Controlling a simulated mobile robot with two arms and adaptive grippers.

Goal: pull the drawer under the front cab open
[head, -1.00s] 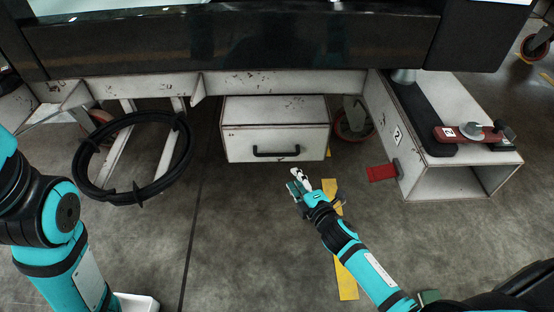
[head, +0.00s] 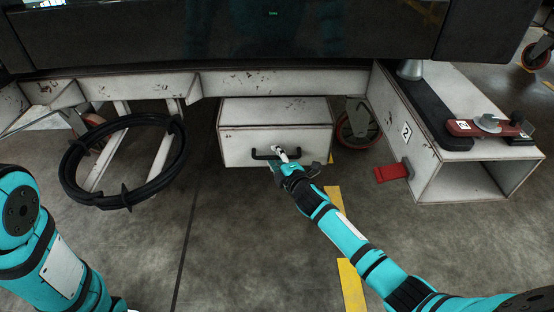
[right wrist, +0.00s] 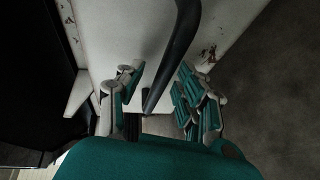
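The drawer (head: 236,149) is a worn white box under the front cab (head: 230,40), with a black bar handle (head: 262,154) on its front. I see no gap at its front edges. My right gripper (head: 284,157) is at the handle's right part in the head view and hides some of it. In the right wrist view, the handle (right wrist: 180,45) runs between the two spread fingers of my right gripper (right wrist: 160,95). The fingers look apart from the bar. My left arm shows at the left, but its gripper is out of view.
A coiled black hose (head: 68,165) hangs left of the drawer. A caster wheel (head: 357,130) stands just right of it, and a white open-ended step box (head: 425,175) with a red wedge (head: 392,173) farther right. The floor in front is clear, with yellow tape (head: 350,285).

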